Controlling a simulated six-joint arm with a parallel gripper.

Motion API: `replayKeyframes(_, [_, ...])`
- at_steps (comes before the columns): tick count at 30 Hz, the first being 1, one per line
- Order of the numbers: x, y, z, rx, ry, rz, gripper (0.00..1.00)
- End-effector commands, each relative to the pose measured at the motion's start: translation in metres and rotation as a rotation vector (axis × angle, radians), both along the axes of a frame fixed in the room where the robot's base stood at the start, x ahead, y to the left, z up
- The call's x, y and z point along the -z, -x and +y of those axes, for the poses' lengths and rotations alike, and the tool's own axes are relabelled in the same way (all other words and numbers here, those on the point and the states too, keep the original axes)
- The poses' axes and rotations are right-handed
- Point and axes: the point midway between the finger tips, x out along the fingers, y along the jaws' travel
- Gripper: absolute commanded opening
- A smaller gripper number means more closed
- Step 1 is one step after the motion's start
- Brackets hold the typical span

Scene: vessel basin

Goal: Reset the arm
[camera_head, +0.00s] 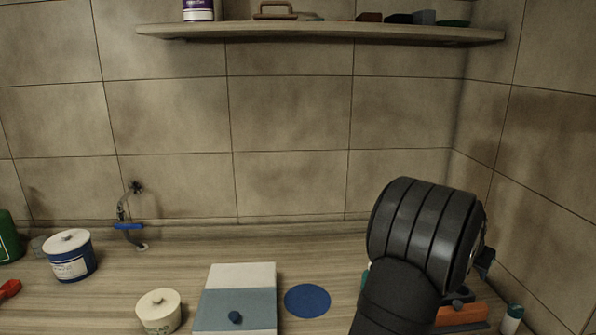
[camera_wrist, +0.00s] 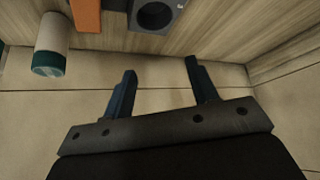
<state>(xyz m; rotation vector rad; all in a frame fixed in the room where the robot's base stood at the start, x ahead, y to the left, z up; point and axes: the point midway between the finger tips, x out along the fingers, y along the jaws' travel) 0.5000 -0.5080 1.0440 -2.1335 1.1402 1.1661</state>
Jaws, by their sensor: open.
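My gripper (camera_wrist: 160,76) is open in the wrist view, with two dark blue-green fingers spread apart and nothing between them. Wall tiles and the edge of the wooden counter show beyond the fingers. In the head view my black arm rises at the right and its thick wrist hides most of the gripper. Only a small dark part of the gripper (camera_head: 487,262) shows at the wrist's right side, above the counter near the right wall.
An orange block (camera_head: 462,314) and a white-and-green cylinder (camera_head: 513,318) stand below the gripper; a grey holed block (camera_wrist: 157,14) is beside them. A box (camera_head: 240,275), blue disc (camera_head: 307,301), white pot (camera_head: 159,312), blue-white jar (camera_head: 70,268) and tap (camera_head: 128,226) occupy the counter. A shelf (camera_head: 330,33) hangs above.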

Motion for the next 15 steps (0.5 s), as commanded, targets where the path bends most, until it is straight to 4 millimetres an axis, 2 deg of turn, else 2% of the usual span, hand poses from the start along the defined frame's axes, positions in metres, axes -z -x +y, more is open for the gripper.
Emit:
replayKeyframes(6, [0.015,-0.006,0.002,-0.001,0.001,-0.001,0.54])
replayKeyframes(15, [0.016,-0.006,0.002,0.000,0.001,-0.001,0.54])
